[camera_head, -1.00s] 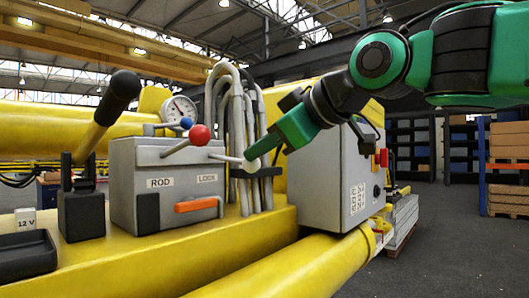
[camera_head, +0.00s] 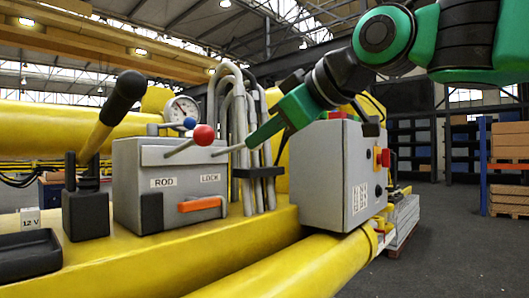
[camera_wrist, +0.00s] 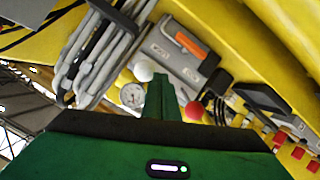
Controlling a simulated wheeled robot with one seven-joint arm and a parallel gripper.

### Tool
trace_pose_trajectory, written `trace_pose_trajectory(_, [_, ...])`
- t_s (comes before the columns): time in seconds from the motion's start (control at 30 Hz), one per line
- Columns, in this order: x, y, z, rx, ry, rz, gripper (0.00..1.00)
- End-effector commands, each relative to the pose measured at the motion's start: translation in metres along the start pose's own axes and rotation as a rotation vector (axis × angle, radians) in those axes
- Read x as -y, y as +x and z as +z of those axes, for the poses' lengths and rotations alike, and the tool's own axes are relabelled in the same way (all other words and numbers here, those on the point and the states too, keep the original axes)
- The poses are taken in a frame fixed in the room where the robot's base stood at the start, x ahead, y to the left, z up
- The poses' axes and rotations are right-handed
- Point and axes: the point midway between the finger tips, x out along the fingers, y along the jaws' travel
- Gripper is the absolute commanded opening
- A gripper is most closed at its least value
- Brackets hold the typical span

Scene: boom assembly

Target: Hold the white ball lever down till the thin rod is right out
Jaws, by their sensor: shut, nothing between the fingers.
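The white ball (camera_wrist: 143,71) of the lever shows in the wrist view, just left of my shut fingertips. The fingers also show in the wrist view (camera_wrist: 160,92). I cannot make out the thin rod in either view.
A red ball lever (camera_head: 203,135) and a blue knob (camera_head: 190,123) stand close left. Grey hoses (camera_head: 223,95) rise behind the tip. An orange handle (camera_head: 200,204) is on the box front. A grey cabinet (camera_head: 318,180) stands right; a black-handled lever (camera_head: 122,97) stands left.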

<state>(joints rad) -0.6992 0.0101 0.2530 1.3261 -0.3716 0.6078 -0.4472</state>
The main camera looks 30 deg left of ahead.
Motion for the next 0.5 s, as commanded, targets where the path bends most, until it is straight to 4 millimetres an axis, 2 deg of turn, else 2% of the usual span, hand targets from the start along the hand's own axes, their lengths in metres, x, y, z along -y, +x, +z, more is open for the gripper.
trace_pose_trajectory(0.03, [-0.002,-0.006,-0.007,-0.005,-0.002,0.005,0.00])
trace_pose_trajectory(0.5, [0.011,-0.081,0.014,-0.009,-0.004,0.010,0.00])
